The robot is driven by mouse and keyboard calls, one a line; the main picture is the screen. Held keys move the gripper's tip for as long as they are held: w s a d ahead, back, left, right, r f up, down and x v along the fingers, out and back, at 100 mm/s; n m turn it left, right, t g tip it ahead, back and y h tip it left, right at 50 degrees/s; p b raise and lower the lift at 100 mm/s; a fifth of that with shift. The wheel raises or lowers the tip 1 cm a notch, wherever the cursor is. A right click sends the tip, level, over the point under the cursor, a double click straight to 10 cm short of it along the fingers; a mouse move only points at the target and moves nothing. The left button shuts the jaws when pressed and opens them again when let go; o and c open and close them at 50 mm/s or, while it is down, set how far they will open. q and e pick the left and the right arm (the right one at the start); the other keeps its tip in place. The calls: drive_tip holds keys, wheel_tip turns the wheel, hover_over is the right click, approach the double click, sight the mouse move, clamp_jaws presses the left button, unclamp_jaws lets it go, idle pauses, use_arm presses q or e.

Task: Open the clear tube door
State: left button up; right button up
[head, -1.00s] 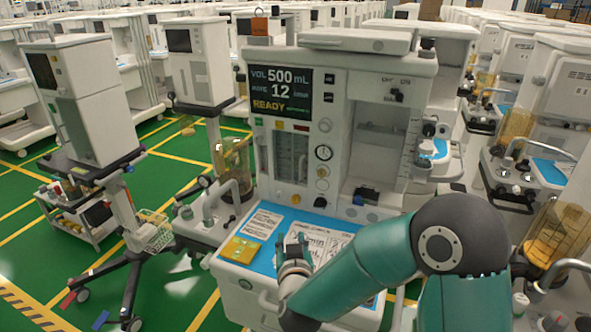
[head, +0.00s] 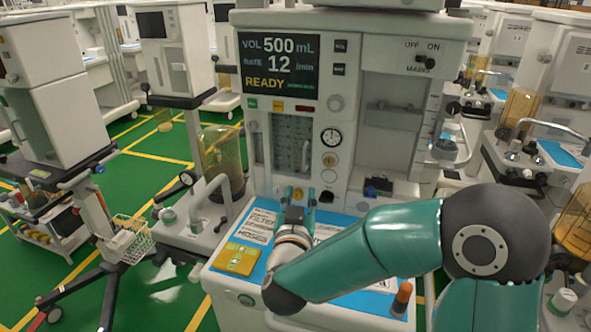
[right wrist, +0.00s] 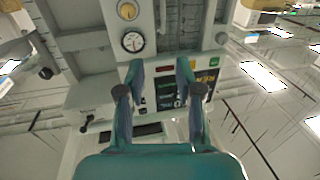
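The clear tube door (head: 283,143) covers the flow tubes on the front of the cart, below the display. It looks shut, with a pale upright handle (head: 305,156) at its right edge. The tube panel also shows upside down in the right wrist view (right wrist: 187,22), ahead of the fingers. My right gripper (head: 297,203) is open and empty over the blue work surface, in front of and below the door, apart from it. Its two spread fingers show in the right wrist view (right wrist: 163,78). My left gripper is not in view.
The display (head: 278,66) reads READY. A round gauge (head: 331,137) and knobs sit right of the door. A yellow pad (head: 238,258) and printed sheets lie on the blue surface (head: 258,243). An amber canister (head: 222,160) stands to the left.

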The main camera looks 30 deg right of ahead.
drive_tip(key=f, duration=0.1)
drive_tip(key=p, duration=0.3)
approach(304, 159)
drive_tip(key=x, duration=0.9)
drive_tip(key=shift+w, duration=0.15)
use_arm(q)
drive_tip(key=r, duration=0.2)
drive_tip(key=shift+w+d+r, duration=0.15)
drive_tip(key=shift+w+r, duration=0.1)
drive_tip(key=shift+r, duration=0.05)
use_arm(e)
clamp_jaws()
